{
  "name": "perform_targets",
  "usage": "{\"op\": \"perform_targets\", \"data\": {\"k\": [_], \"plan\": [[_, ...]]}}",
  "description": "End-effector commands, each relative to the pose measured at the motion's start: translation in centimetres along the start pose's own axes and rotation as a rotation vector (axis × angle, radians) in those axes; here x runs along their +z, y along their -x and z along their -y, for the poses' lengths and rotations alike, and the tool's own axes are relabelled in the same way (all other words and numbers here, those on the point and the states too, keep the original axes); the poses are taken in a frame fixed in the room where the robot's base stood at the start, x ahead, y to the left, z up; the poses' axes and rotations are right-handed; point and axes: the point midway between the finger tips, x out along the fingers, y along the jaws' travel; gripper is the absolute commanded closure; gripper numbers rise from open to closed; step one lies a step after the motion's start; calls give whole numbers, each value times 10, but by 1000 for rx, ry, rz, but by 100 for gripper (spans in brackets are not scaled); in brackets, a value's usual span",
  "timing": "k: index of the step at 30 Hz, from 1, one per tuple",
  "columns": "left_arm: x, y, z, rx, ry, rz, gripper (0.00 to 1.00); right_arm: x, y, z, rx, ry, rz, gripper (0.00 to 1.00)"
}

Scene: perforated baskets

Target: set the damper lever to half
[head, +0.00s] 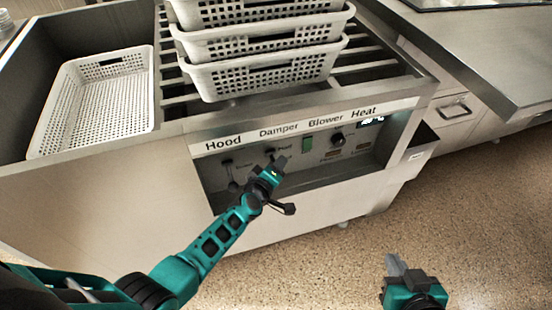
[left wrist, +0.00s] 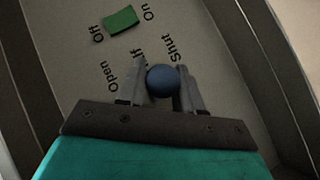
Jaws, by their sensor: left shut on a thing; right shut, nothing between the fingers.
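The damper lever's round dark blue knob (left wrist: 164,80) sits between the fingers of my left gripper (left wrist: 160,92) in the left wrist view. The knob lies by the Half and Shut labels; the middle label is partly hidden, and the exact lever setting cannot be told. In the head view my left gripper (head: 276,165) is at the panel under the word Damper and hides most of the lever. It is shut on the knob. My right gripper (head: 397,266) is shut and empty, low over the floor, away from the panel.
The control panel (head: 300,132) also has Hood, Blower and Heat labels. A green switch (head: 307,145) and a dark knob (head: 338,139) are right of the damper. Stacked white baskets (head: 262,78) stand above on slats; another basket (head: 140,98) sits at left.

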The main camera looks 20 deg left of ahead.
Motion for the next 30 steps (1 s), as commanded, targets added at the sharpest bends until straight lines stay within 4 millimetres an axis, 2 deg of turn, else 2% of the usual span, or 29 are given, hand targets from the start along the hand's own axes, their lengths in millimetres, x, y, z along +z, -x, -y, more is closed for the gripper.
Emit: {"op": "perform_targets", "data": {"k": [6, 21, 22, 27, 30], "plan": [[-2, 2, -4, -32, 31, 30, 100, 6, 8, -10, 24, 2, 21, 100], [-1, 1, -2, -40, 40, 38, 100, 11, 9, -7, 26, -8, 27, 100], [-1, 1, -2, -40, 40, 38, 62, 11, 8, -7, 26, -8, 27, 100], [-1, 1, -2, -39, 39, 38, 46, 9, 8, -7, 26, -7, 24, 100], [-1, 1, -2, -39, 40, 37, 46, 8, 8, -8, 26, -6, 22, 100]]}}
